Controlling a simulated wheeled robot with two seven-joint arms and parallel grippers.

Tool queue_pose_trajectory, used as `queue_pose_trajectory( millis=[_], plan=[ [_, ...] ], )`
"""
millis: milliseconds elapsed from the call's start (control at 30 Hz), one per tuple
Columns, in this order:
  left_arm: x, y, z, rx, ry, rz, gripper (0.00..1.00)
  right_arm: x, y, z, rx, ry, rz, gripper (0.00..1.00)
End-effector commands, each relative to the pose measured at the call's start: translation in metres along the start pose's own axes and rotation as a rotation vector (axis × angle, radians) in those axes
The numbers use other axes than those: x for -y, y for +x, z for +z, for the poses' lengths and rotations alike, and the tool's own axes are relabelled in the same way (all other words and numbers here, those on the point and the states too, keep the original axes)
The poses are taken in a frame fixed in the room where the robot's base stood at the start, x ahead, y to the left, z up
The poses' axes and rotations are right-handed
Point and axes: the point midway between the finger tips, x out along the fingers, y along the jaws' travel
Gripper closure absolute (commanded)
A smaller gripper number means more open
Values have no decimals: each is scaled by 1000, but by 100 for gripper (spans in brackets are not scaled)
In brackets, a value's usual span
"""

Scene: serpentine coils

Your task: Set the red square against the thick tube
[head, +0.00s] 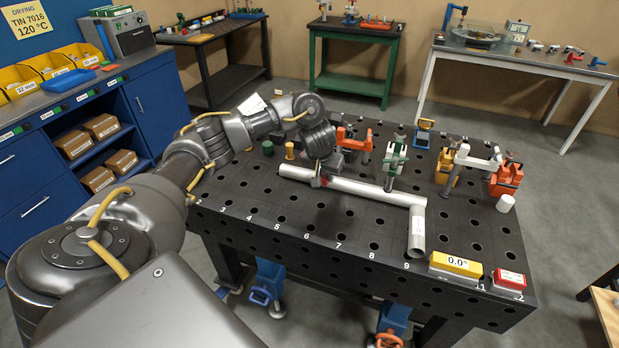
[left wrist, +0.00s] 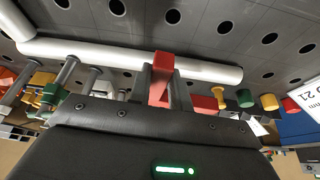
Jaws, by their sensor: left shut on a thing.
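The red square (left wrist: 160,78) sits between the fingers of my left gripper (left wrist: 162,88) in the left wrist view. In the head view my left gripper (head: 321,178) is shut on it, low over the table by the long pale tube (head: 362,190); only a little red shows there. The same tube (left wrist: 100,54) passes just behind the red square in the left wrist view; I cannot tell whether they touch. A shorter grey tube (head: 417,232) meets the long tube's right end at an angle. My right gripper is not in view.
The black perforated table (head: 290,210) is clear in front of the long tube. Behind it stand an orange clamp (head: 352,138), a green clamp (head: 396,157) and yellow and green cylinders. An orange clamp block (head: 507,180), a yellow angle display (head: 456,264) and a red box (head: 509,280) are at right.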

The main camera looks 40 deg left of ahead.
Motion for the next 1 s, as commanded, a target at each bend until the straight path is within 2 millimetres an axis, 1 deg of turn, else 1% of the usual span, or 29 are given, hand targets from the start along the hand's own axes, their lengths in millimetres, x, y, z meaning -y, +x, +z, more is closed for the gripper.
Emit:
queue_pose_trajectory(
  millis=[33,200,300,400,667,867,1000],
  plan=[
    [10,6,5,3,-20,-5,100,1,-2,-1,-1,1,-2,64],
    [38,22,15,0,-56,-23,100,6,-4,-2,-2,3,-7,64],
    [47,27,18,-2,-70,-27,100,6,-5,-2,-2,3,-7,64],
    [50,29,19,-4,-74,-28,100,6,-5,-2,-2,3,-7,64],
    [50,33,21,-5,-74,-27,100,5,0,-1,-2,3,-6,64],
    [50,43,25,-5,-75,-27,100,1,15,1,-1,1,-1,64],
    [49,53,29,-5,-75,-26,100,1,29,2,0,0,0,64]
  ],
)
